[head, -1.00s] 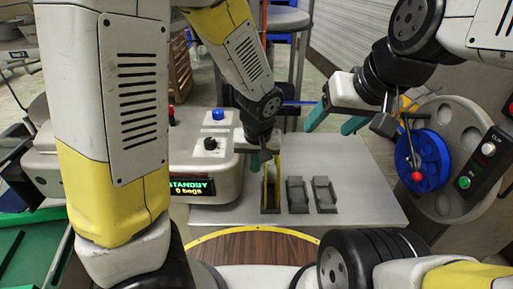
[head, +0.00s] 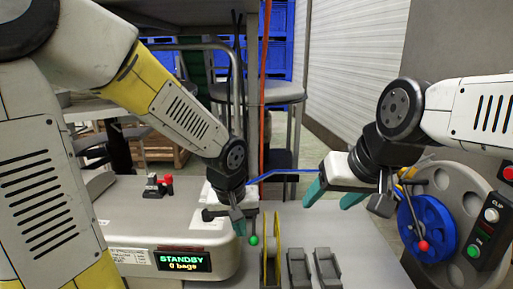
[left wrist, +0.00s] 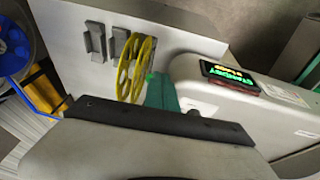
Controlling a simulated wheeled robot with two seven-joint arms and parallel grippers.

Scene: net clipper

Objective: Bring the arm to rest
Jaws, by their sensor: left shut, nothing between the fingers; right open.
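My left gripper (head: 238,222), with teal fingers, is shut and empty. It hangs over the right edge of the grey machine (head: 150,228), just left of a small green ball (head: 253,240) and a yellow disc (head: 270,255). In the left wrist view its teal fingers (left wrist: 160,95) are next to yellow rings (left wrist: 135,68) standing in a holder. My right gripper (head: 334,193) has two teal fingers spread apart with nothing between them. It hangs above the grey bench, left of a blue reel (head: 428,228).
The machine's display (head: 184,262) reads "STANDBY 0 bags". Two grey holders (head: 298,268) stand on the bench beside the yellow disc. A panel with CLIP and RUN buttons (head: 483,232) is at the right. A stool (head: 275,92) and blue crates (head: 275,45) are behind.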

